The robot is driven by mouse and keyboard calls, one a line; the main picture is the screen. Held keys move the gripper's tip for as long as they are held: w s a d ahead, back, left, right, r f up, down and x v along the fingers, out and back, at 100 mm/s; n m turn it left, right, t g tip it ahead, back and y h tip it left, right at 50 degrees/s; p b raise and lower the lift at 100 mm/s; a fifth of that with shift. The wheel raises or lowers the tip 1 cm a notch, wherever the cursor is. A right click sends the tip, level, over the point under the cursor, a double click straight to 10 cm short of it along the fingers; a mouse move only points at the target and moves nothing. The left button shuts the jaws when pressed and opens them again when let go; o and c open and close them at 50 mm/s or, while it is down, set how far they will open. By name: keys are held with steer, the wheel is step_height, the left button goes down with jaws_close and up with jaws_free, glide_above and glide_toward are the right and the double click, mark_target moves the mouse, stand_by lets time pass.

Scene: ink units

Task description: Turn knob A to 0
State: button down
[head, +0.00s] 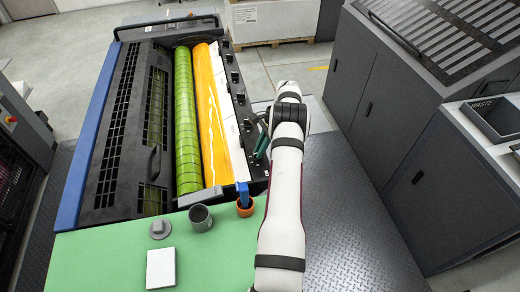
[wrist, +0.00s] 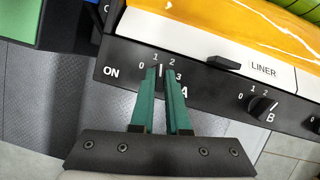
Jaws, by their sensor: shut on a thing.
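Knob A (wrist: 161,77) is a dark knob on the black control strip (wrist: 215,98) in the wrist view, with the marks 0, 1, 2 and 3 around it and "ON" to its left. My gripper (wrist: 161,71) has its two green fingers on either side of the knob, shut on it. The fingers cover most of the knob, and its pointer seems to face up between 1 and 2, though this is hard to tell. In the head view my gripper (head: 262,146) is at the near end of the strip, where my arm partly hides the view; knob A cannot be made out there.
Knob B (wrist: 262,105) stands to the right of A. A dark lever (wrist: 223,63) lies above, beside the LINER label. Orange (head: 210,115) and green (head: 187,120) rollers run alongside.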

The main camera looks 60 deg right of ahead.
steer(key=n, duration=0.2)
steer(key=n+g+y, duration=0.1)
steer(key=n, duration=0.1)
steer(key=shift+w+n+g, duration=0.1)
steer(key=shift+n+g, duration=0.2)
stand_by(0.4)
steer(key=c, duration=0.9)
jaws_free()
steer(key=shift+r, duration=0.1)
steer(key=shift+r, duration=0.35)
steer(key=r, duration=0.3)
steer(key=shift+s+d+r, duration=0.1)
steer(key=shift+s+r, duration=0.1)
steer(key=shift+r, duration=0.2)
steer(key=s+r, duration=0.6)
steer(key=s, duration=0.5)
steer(key=shift+d+r, duration=0.2)
steer(key=shift+d, duration=0.05)
steer(key=shift+s, duration=0.1)
